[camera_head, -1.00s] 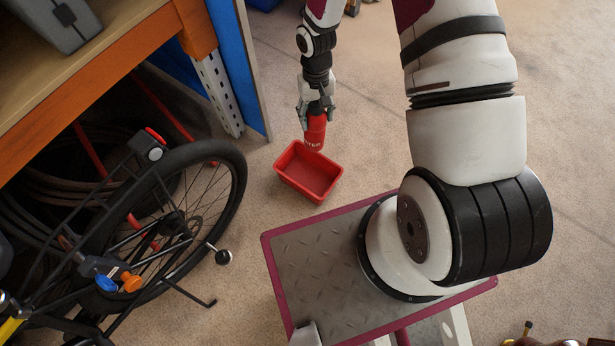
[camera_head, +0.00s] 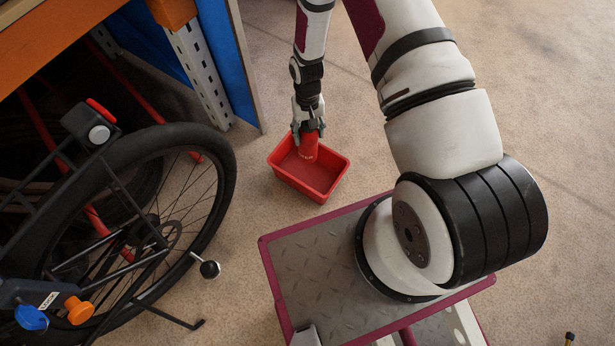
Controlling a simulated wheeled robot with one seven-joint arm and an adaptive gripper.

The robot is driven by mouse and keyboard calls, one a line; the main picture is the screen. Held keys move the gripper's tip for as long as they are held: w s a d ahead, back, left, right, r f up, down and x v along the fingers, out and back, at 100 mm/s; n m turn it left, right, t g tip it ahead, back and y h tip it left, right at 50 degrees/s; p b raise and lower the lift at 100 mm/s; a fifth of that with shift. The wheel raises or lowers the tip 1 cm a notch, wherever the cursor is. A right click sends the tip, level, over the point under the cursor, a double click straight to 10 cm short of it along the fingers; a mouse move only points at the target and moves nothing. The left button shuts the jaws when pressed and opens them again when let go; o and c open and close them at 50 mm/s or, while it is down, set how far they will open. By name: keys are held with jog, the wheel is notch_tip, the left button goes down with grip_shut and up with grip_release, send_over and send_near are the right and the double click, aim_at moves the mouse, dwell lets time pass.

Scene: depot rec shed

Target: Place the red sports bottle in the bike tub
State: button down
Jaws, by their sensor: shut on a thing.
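The red sports bottle (camera_head: 309,146) is upright in my gripper (camera_head: 309,133), which is shut on its upper part. I cannot tell whether the bottle's base touches the tub's floor.
A shelf's perforated upright (camera_head: 203,80) and a blue panel (camera_head: 228,60) are behind. Carpeted floor right of the tub is clear.

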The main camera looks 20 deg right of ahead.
aim_at(309, 156)
jog(key=f+b, duration=0.1)
jog(key=f, duration=0.2)
jog(key=f+b, duration=0.2)
jog(key=f, duration=0.1)
jog(key=shift+w+d, duration=0.1)
jog(key=shift+w, duration=0.1)
jog(key=shift+f+b, duration=2.15)
jog(key=shift+f, duration=2.95)
jog(key=shift+f, duration=0.2)
jog(key=c, duration=0.6)
grip_release()
jog(key=shift+r, duration=0.15)
